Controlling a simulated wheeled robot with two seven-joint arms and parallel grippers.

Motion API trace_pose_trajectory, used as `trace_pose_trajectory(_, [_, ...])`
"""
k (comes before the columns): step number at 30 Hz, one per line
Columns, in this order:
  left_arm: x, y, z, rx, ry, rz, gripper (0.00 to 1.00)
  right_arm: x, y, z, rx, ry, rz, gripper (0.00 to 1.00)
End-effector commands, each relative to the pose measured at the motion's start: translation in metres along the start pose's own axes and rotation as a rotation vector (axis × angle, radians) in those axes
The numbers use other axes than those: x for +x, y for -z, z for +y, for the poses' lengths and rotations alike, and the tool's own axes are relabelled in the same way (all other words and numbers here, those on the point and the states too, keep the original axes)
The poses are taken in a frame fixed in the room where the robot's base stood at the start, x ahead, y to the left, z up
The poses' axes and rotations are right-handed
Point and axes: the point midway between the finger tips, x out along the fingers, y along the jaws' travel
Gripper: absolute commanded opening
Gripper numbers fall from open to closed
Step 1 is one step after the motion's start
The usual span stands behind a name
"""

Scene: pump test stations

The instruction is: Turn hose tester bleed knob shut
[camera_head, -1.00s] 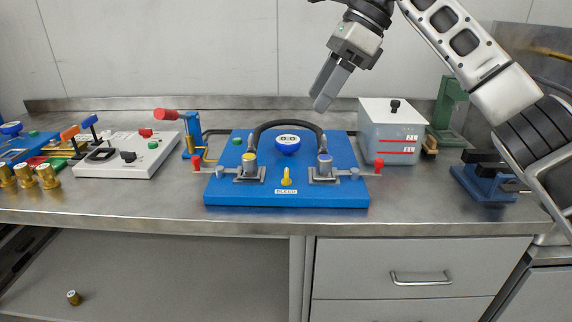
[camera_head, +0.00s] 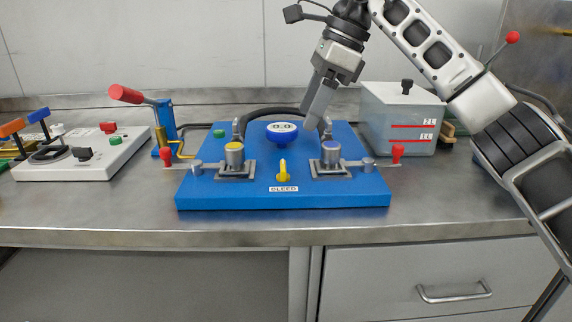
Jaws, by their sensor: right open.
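The hose tester is a blue plate (camera_head: 230,202) on the steel bench, with a gauge (camera_head: 282,130) on a blue body at its middle. The yellow bleed knob (camera_head: 283,171) stands at the plate's front middle, above the BLEED label (camera_head: 284,189); its pointer stands upright in the picture. A black hose (camera_head: 262,113) arches behind the gauge. My right gripper (camera_head: 318,112) is above the back right of the plate, empty and pointing down-left, apart from the knob. Its fingers overlap from this angle. My left gripper is out of view.
Clamps with red-tipped levers flank the knob, a yellow-topped one (camera_head: 234,157) left and a blue-topped one (camera_head: 331,155) right. A white tank (camera_head: 398,118) stands behind right. A red-handled pump (camera_head: 166,118) and a grey panel box (camera_head: 95,158) stand left. The bench front is clear.

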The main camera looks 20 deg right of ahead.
Motion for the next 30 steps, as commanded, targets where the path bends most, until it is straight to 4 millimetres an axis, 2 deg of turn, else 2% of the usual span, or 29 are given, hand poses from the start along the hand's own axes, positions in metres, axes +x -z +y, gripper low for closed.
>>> trace_pose_trajectory(1, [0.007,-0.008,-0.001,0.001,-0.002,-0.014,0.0,0.015,0.001,0.0,-0.001,-0.003,0.0,0.64])
trace_pose_trajectory(6, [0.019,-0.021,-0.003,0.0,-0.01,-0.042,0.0,0.052,0.001,0.001,0.0,-0.003,0.001,0.64])
trace_pose_trajectory(12, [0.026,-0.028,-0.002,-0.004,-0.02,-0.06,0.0,0.088,0.0,0.001,-0.002,-0.002,-0.001,0.64])
trace_pose_trajectory(15, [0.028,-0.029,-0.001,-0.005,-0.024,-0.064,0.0,0.099,0.0,0.001,-0.001,-0.002,-0.001,0.64])
trace_pose_trajectory(21, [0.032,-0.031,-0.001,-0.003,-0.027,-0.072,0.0,0.109,0.0,0.0,0.0,0.0,-0.002,0.64])
trace_pose_trajectory(28, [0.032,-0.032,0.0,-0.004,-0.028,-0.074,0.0,0.109,-0.001,0.0,0.0,0.0,-0.001,0.64])
trace_pose_trajectory(29, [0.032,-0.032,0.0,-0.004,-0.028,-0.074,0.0,0.109,-0.001,0.0,0.0,0.0,-0.001,0.61])
trace_pose_trajectory(30, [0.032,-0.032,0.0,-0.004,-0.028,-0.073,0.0,0.109,-0.001,0.0,0.0,0.0,-0.002,0.5])
